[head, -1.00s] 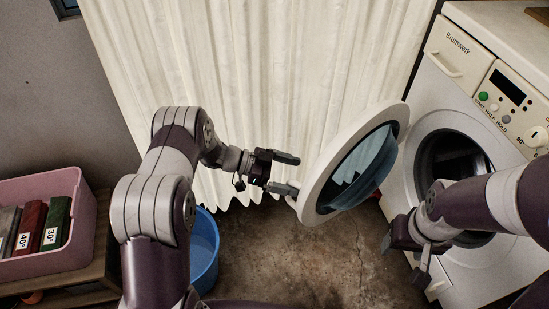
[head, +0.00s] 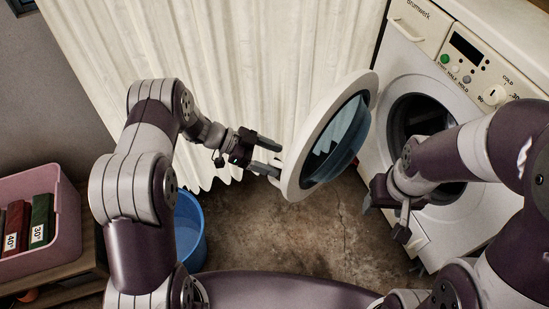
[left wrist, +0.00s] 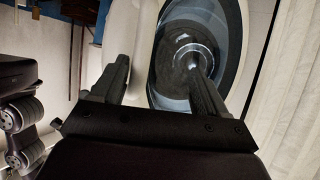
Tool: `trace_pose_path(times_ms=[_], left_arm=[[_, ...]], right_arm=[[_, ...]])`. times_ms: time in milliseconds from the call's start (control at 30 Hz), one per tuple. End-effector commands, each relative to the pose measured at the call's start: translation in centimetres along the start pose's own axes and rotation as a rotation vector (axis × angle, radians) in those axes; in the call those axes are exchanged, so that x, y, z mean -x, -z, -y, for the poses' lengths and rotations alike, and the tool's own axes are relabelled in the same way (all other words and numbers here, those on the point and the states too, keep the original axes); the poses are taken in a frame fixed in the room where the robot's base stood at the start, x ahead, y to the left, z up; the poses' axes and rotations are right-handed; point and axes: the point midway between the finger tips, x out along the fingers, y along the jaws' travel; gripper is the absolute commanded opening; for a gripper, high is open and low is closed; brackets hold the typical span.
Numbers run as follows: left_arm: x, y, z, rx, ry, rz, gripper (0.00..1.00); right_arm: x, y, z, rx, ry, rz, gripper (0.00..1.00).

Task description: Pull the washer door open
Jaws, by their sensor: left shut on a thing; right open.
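The washer (head: 397,75) stands at the right of the head view. Its round door, with a white ring (head: 294,172) and a domed glass (head: 345,140), stands swung wide out from the dark drum opening (head: 424,108). My left gripper (head: 277,158) is shut on the door's left rim, away from the washer. In the left wrist view, one finger lies over the glass (left wrist: 170,80) and the other outside the white rim (left wrist: 141,55); the exact contact is hidden. My right gripper (head: 386,215) is open and empty, in front of the washer's lower front.
A pleated cream curtain (head: 200,50) hangs behind the door and my left arm. A blue bucket (head: 189,235) stands on the floor by my left arm. A pink bin (head: 67,215) with labelled items sits at the far left. Bare stone floor (head: 310,235) lies below the door.

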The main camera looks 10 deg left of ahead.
Motion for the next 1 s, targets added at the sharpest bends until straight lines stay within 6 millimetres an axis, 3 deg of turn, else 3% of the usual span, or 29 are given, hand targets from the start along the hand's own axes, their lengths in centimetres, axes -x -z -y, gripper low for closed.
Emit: trace_pose_path(times_ms=[33, 133, 1000], left_arm=[[0.8, 0.7, 1.0, -0.01, 0.02, -0.011, 0.47], [1.5, 0.2, 1.4, -0.011, 0.02, -0.012, 0.4], [8.3, -4.0, 3.8, -0.004, 0.014, -0.007, 0.4]], right_arm=[[0.1, 0.0, 0.0, 0.0, 0.0, 0.0, 0.61], [-0.1, 0.0, 0.0, 0.0, 0.0, 0.0, 0.61], [-2.3, -0.3, 0.0, 0.0, 0.0, 0.0, 0.61]])
